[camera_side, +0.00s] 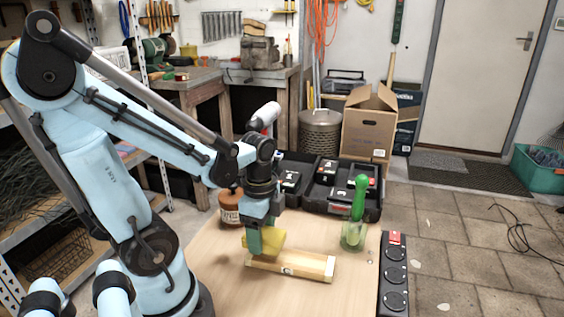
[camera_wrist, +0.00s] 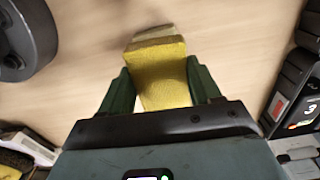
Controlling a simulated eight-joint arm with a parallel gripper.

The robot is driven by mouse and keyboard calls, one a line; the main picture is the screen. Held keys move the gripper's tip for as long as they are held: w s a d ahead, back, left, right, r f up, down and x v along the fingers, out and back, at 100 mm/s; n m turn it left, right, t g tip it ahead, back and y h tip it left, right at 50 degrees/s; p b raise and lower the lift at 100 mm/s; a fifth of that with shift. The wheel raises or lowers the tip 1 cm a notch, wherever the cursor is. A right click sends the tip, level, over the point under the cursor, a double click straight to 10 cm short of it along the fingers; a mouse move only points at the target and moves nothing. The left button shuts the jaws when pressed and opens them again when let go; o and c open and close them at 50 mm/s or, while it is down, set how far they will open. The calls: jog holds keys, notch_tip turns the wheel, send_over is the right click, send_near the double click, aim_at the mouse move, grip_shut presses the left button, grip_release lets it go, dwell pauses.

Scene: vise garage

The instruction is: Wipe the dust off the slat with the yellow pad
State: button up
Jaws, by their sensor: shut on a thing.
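The slat (camera_side: 308,265) is a pale wooden strip lying on the workbench, with a small round mark on its front edge. My gripper (camera_side: 258,240) is over its left end, pointing down. It is shut on the yellow pad (camera_side: 272,241). In the wrist view the pad (camera_wrist: 163,80) sits between the two green fingers (camera_wrist: 160,72). A short end of the slat (camera_wrist: 153,33) shows beyond the pad there, and the pad covers the rest. I cannot tell whether the pad touches the slat. Dust on the slat is too faint to make out.
A jar (camera_side: 230,210) stands behind my gripper. An open black case (camera_side: 340,205) is at the back. A black strip with round dials (camera_side: 394,275) lies at the right edge. The front of the bench (camera_side: 245,297) is clear.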

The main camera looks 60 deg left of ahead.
aim_at(280, 237)
jog(key=shift+f, duration=0.8)
jog(key=shift+w+f, duration=0.1)
jog(key=shift+f, duration=0.7)
jog(key=shift+w+d+r, duration=0.25)
jog(key=shift+d+r, duration=0.05)
jog(key=shift+r, duration=0.35)
jog(key=shift+c, duration=0.4)
jog(key=shift+w+d+r, duration=0.15)
jog(key=shift+w+d, duration=0.05)
jog(key=shift+d, duration=0.05)
jog(key=shift+w+d+f, duration=0.25)
jog(key=shift+w+d, duration=0.15)
jog(key=shift+w, duration=0.1)
jog(key=shift+w+d+f, duration=0.25)
jog(key=shift+w+d, duration=0.1)
jog(key=shift+w, duration=0.1)
jog(key=shift+s+a+f, duration=0.1)
jog(key=shift+s+a, duration=1.15)
jog(key=shift+s, duration=0.1)
jog(key=shift+s+a+r, duration=0.1)
jog(key=shift+s+r, duration=0.05)
jog(key=shift+r, duration=3.85)
